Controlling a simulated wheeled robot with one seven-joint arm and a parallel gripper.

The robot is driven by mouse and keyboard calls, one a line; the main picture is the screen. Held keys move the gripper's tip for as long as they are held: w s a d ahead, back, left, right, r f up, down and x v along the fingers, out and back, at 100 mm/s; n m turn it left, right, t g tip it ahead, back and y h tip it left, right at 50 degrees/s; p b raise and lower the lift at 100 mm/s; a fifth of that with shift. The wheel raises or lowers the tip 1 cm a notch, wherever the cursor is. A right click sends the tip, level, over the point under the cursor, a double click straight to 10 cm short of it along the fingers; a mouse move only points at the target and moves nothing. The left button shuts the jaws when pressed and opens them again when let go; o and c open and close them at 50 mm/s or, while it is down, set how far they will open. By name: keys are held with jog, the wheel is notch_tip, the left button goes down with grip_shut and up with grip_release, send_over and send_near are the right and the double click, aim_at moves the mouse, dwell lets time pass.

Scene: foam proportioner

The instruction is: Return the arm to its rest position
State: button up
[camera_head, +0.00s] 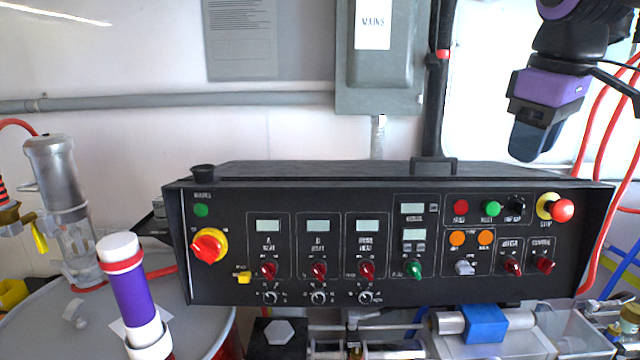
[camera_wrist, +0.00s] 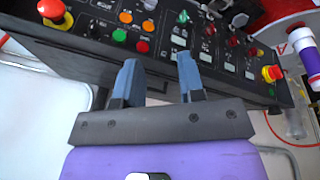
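The panel (camera_wrist: 95,62) lies beyond the fingertips there, upside down and tilted. The fingers appear clear of the panel's knobs and buttons.
A red stop button (camera_head: 563,210) sits on the panel below my gripper. A grey mains box (camera_head: 381,85) is on the wall. Red hoses (camera_head: 590,120) run at the far right. A purple-and-white cylinder (camera_head: 137,290) and a metal-topped glass vessel (camera_head: 55,165) stand at the left.

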jog(key=s+d+f+m+t, duration=0.2)
jog(key=s+f+m, duration=0.4)
jog(key=s+f, duration=0.4)
jog(key=shift+s+d+m+t, duration=0.15)
jog(key=shift+s+m+t, duration=0.2)
jog(key=shift+s, duration=0.8)
dwell(0.6)
